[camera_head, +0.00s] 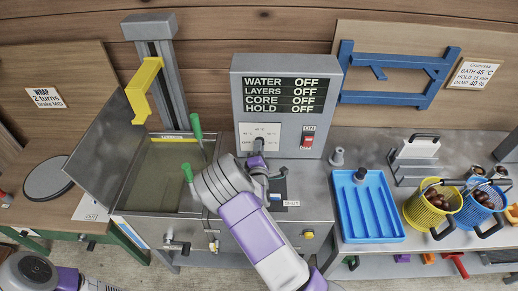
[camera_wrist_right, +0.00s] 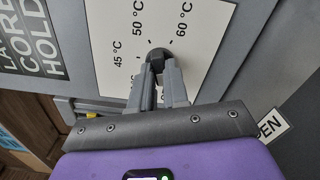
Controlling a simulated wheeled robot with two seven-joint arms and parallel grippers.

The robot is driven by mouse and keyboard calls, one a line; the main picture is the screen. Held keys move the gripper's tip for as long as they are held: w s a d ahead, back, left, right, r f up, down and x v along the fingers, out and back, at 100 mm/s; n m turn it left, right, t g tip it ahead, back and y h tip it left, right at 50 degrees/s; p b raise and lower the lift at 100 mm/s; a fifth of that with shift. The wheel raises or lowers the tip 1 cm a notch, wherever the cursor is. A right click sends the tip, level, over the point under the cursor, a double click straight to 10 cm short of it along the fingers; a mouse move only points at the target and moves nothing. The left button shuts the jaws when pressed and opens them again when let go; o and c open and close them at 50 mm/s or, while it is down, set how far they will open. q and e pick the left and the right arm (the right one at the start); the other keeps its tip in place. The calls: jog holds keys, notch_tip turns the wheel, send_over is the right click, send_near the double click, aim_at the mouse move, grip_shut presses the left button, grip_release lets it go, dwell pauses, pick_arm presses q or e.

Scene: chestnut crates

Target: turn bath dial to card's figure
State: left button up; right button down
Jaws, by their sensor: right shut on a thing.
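The bath dial is a dark round knob (camera_wrist_right: 158,53) at the foot of a white scale plate marked 45, 50 and 60 °C; the plate (camera_head: 246,134) also shows in the head view, on the grey control box. My right gripper (camera_wrist_right: 160,72) is shut on the dial, a finger on each side; in the head view the right gripper (camera_head: 259,149) reaches up to the plate. The fingers partly cover the dial, and I cannot tell which mark it points at. My left gripper is out of view.
The control box (camera_head: 236,88) shows WATER, LAYERS, CORE and HOLD all OFF, with a red switch (camera_head: 308,140) right of the dial. A water tank (camera_head: 131,190) stands left. A blue tray (camera_head: 342,205), yellow basket (camera_head: 411,212) and blue basket (camera_head: 475,213) stand right.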

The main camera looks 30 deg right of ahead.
jog(key=shift+r+m+b, duration=0.1)
jog(key=shift+m+b, duration=7.5)
jog(key=shift+m, duration=3.3)
jog(key=c, duration=1.1)
grip_release()
